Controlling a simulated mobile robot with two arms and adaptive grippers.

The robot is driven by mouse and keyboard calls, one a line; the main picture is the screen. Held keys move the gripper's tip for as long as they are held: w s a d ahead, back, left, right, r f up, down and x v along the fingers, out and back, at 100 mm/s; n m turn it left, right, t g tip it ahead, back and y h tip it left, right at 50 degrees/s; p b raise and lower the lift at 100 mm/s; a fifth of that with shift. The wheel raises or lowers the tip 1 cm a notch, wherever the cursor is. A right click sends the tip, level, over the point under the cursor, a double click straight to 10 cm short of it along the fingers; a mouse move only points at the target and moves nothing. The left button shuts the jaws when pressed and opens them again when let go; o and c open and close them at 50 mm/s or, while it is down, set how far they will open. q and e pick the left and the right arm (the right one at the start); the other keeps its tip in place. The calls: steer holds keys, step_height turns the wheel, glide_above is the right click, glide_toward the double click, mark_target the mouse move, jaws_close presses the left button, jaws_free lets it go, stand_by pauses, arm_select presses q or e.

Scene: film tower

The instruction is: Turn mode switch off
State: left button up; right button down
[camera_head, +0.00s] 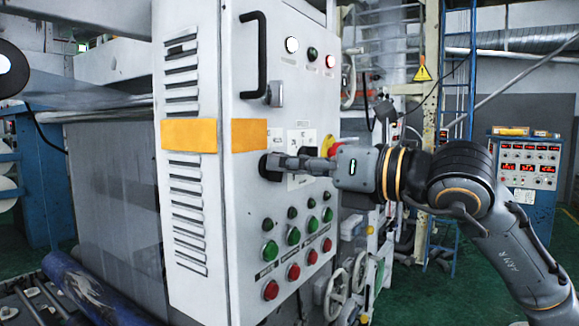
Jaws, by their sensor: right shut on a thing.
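The mode switch appears to be the dark rotary knob (268,168) on the front of the white control cabinet, at the end of the orange band. My right gripper (277,164) reaches in from the right with its fingers at this knob and is shut on it. The fingers cover part of the knob and its label plate, so I cannot read which position it points to. My left gripper is not in view.
The white cabinet (205,60) has a black handle (262,55) above the knob. A red and yellow emergency button (329,146) sits close beside my gripper. Green buttons (270,250) and red buttons (271,290) line the lower front. A control console (525,165) stands far right.

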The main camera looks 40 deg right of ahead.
steer(key=n, duration=1.1)
steer(key=shift+s+a+n+b, duration=0.1)
steer(key=shift+a+n+b, duration=0.1)
steer(key=shift+n+b, duration=0.15)
stand_by(0.4)
steer(key=c, duration=1.4)
jaws_free()
steer(key=shift+c, duration=0.2)
steer(key=v, duration=0.7)
steer(key=shift+s, duration=0.2)
